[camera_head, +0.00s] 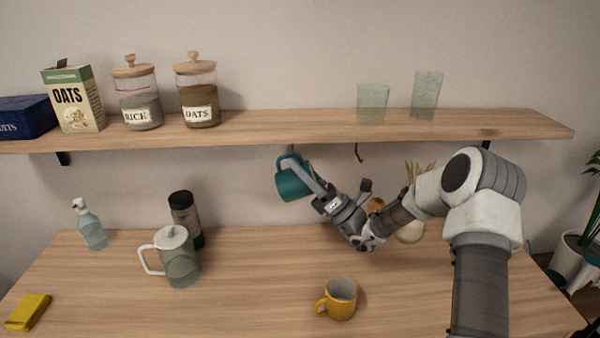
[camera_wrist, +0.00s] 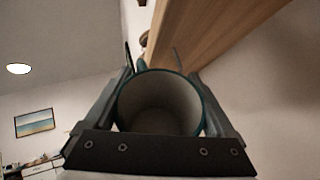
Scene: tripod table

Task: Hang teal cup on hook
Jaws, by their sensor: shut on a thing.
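The teal cup (camera_head: 292,184) is held up just below the shelf, tilted, with its handle at the top near the shelf's underside. My gripper (camera_head: 308,176) is shut on the teal cup. In the wrist view the cup (camera_wrist: 160,103) sits between the two fingers of my gripper (camera_wrist: 160,78), its open mouth toward the camera. A dark hook (camera_head: 358,152) hangs empty under the shelf, to the right of the cup. A small piece of another hook (camera_head: 291,148) seems to show right above the cup's handle. I cannot tell whether the handle touches it.
The wooden shelf (camera_head: 260,131) runs close above my gripper and bears jars, boxes and two glasses. On the table (camera_head: 250,310) stand a yellow mug (camera_head: 341,298), a lidded pitcher (camera_head: 177,258), a dark bottle (camera_head: 186,217) and a spray bottle (camera_head: 90,228). A vase (camera_head: 411,232) stands behind my arm.

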